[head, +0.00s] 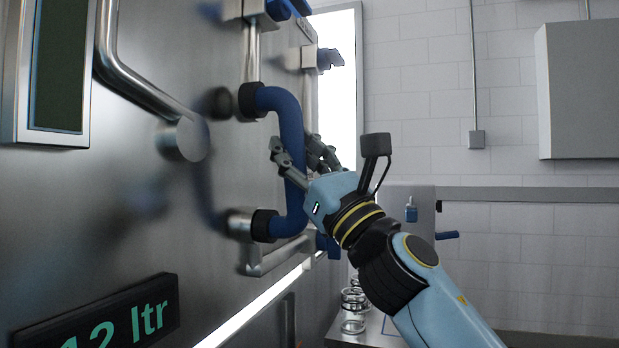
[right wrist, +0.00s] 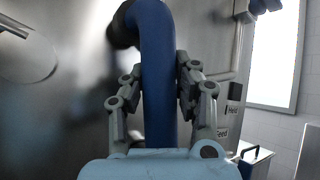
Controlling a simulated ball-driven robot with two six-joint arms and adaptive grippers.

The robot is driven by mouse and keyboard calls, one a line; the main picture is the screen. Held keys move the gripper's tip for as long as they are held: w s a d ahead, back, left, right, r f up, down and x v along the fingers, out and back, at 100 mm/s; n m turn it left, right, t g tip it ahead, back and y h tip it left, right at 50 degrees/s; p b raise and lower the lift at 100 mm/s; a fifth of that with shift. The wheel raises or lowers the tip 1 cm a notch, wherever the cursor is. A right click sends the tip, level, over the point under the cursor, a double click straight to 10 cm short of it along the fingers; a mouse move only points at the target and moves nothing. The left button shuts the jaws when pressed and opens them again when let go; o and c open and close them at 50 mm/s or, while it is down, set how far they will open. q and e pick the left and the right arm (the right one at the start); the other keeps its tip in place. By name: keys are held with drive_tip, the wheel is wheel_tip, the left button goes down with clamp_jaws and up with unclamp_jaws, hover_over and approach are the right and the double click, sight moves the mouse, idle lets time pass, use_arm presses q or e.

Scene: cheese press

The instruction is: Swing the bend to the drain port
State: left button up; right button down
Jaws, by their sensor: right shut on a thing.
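The bend (head: 290,117) is a blue C-shaped pipe with a black collar at each end, in front of the steel wall. Whether either end is coupled tight I cannot tell. My right gripper (head: 297,153) is shut around the upright middle of the bend, one finger on each side. The bend also shows between the fingers in the right wrist view (right wrist: 158,75). No drain label is readable. My left gripper is not in view.
A "12 ltr" sign (head: 103,318) is low left.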

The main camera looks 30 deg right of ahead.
use_arm(q)
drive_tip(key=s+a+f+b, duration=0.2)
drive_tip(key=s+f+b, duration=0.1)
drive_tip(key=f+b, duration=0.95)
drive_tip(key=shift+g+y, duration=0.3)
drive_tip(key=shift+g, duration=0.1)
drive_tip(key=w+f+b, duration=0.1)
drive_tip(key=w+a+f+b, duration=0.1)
drive_tip(key=b, duration=0.1)
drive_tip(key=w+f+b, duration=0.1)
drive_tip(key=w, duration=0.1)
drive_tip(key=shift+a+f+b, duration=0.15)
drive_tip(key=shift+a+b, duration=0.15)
use_arm(e)
drive_tip(key=s+a+f+n+g+y, duration=0.2)
drive_tip(key=n+g+y, duration=0.2)
drive_tip(key=n+y, duration=0.3)
drive_tip(key=s+a+f+n+g+y, duration=0.2)
drive_tip(key=n+y, duration=0.5)
drive_tip(key=n, duration=0.4)
drive_tip(key=a+g, duration=0.1)
drive_tip(key=g, duration=0.1)
drive_tip(key=shift+f+g, duration=0.15)
drive_tip(key=shift+g, duration=0.15)
drive_tip(key=shift+s+a+f, duration=0.1)
drive_tip(key=c, duration=1)
unclamp_jaws()
drive_tip(key=shift+s, duration=0.15)
